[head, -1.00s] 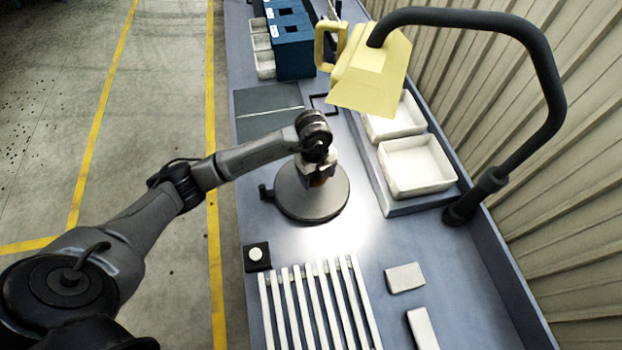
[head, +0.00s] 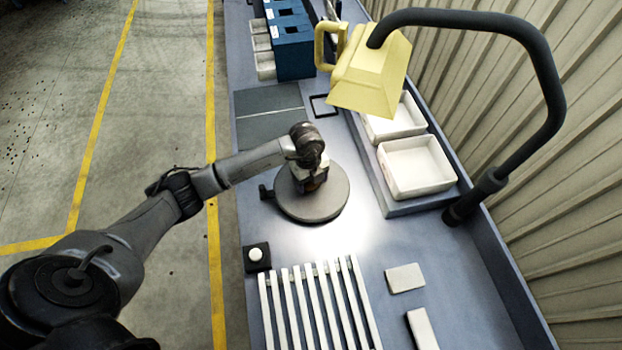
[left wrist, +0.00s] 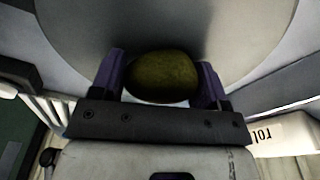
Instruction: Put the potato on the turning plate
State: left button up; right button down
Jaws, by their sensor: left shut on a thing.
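The potato (left wrist: 163,77) is brownish green and sits between the two fingers of my left gripper (left wrist: 162,82) in the left wrist view. The fingers are shut on it. The turning plate (head: 318,204) is a round grey disc on the bench in the head view, and it also fills the upper part of the left wrist view (left wrist: 160,25). My left gripper (head: 312,186) is over the plate, near its middle. Whether the potato touches the plate I cannot tell. In the head view the potato is mostly hidden by the gripper. My right gripper is not in view.
A yellow lamp shade (head: 370,75) hangs on a black curved arm right of the plate. White trays (head: 416,168) stand behind right. A white slatted rack (head: 315,305) and a black button box (head: 257,256) are in front. Blue bins (head: 290,40) stand at the back.

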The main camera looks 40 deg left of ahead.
pick_arm(q)
jog(key=shift+f, duration=0.1)
jog(key=o, duration=0.5)
jog(key=shift+f, duration=0.1)
jog(key=o, duration=0.4)
jog(key=shift+o, duration=0.2)
notch_tip(320, 180, up, 12)
jog(key=a, duration=0.1)
jog(key=shift+w+a+r, duration=0.2)
jog(key=shift+d, duration=0.1)
